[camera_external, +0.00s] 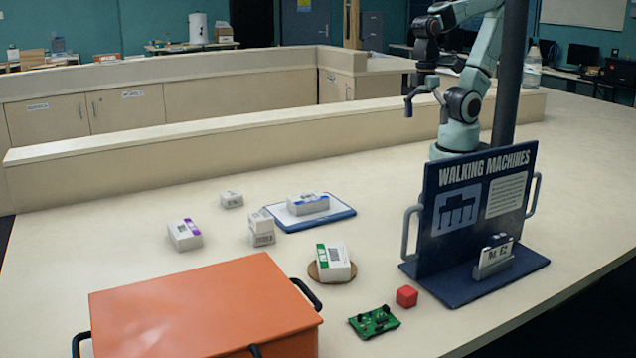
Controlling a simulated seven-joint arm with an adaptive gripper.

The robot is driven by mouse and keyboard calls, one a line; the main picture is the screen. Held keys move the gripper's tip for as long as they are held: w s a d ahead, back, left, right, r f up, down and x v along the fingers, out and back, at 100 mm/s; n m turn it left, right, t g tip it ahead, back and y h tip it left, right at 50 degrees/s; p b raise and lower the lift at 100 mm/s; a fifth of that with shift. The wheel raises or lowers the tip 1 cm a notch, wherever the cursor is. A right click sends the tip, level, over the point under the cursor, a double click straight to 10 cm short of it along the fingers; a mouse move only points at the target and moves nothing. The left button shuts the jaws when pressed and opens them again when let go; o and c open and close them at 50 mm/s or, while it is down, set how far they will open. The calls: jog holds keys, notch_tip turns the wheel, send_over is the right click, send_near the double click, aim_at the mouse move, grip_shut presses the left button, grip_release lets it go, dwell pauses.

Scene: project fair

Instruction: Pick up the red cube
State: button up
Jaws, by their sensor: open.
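The red cube (406,296) sits on the pale table near the front, just right of a green circuit board and in front of the blue display stand. My gripper (409,106) is raised high at the back right, far above and behind the cube. It is open and empty, with its fingers small in this view. The cube's front and top faces are visible, and nothing covers it.
The blue "Walking Machines" stand (452,220) rises between my arm's base and the cube. The green circuit board (374,321) lies beside the cube. An orange box (190,305) fills the front left. Several white boxes, a blue-edged tray (340,214) and a dark post stand around.

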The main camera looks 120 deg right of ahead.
jog(key=c, duration=0.7)
